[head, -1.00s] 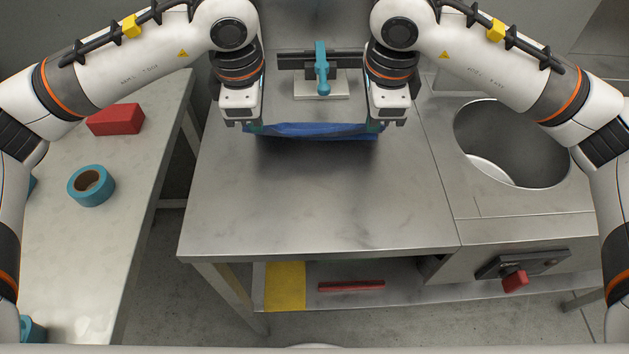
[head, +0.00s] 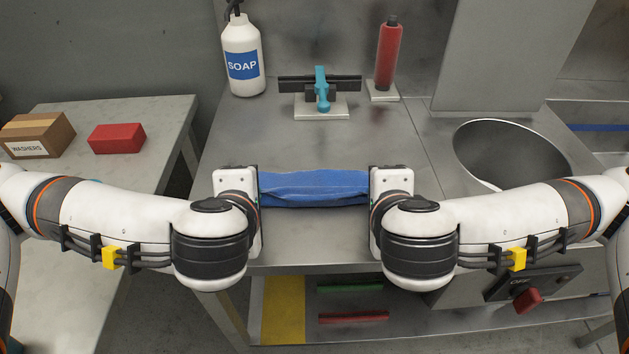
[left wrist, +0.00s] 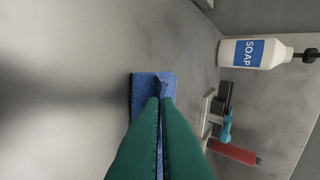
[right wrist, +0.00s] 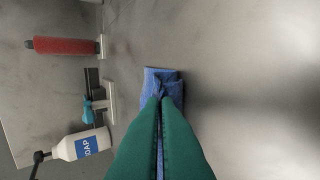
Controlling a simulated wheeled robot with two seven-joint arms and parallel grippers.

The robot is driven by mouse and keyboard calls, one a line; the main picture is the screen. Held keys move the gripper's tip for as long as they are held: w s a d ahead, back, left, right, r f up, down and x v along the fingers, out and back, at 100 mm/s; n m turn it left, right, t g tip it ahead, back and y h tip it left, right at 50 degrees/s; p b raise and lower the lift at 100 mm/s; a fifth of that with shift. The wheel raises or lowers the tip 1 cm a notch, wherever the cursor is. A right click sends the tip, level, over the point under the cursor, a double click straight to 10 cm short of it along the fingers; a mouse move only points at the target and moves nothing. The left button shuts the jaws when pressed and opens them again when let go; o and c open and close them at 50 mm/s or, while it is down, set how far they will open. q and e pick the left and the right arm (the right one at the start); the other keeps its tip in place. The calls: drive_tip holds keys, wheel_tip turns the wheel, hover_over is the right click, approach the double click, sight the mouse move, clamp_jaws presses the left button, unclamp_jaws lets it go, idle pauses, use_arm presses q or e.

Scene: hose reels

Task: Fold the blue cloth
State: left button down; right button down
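The blue cloth (head: 313,187) is a narrow, creased strip stretched between my two grippers above the steel table. I cannot tell whether its lower edge touches the table. My left gripper (left wrist: 160,100) has its green fingers together on one end of the cloth, which shows beyond the tips in the left wrist view (left wrist: 142,88). My right gripper (right wrist: 161,99) is likewise shut on the other end, which looks layered in the right wrist view (right wrist: 168,77). In the head view my wrists hide both sets of fingertips.
At the back of the steel table (head: 412,140) stand a soap bottle (head: 243,60), a teal-handled clamp (head: 321,90) and a red cylinder (head: 388,58). A round basin (head: 512,152) is at right. A side table at left holds a red block (head: 117,138) and a washers box (head: 38,134).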

use_arm(q)
drive_tip(key=c, duration=1.3)
unclamp_jaws()
use_arm(e)
drive_tip(key=c, duration=1.3)
unclamp_jaws()
use_arm(q)
drive_tip(key=shift+s+r, duration=0.35)
drive_tip(key=shift+r, duration=1.15)
drive_tip(key=shift+s+r, duration=0.3)
drive_tip(key=shift+r, duration=1.15)
drive_tip(key=shift+s+r, duration=0.35)
drive_tip(key=shift+r, duration=1.15)
use_arm(e)
drive_tip(key=shift+s+r, duration=0.35)
drive_tip(key=shift+r, duration=1.15)
drive_tip(key=shift+s+r, duration=0.3)
drive_tip(key=shift+r, duration=1.15)
drive_tip(key=shift+s+r, duration=0.35)
drive_tip(key=shift+r, duration=1.15)
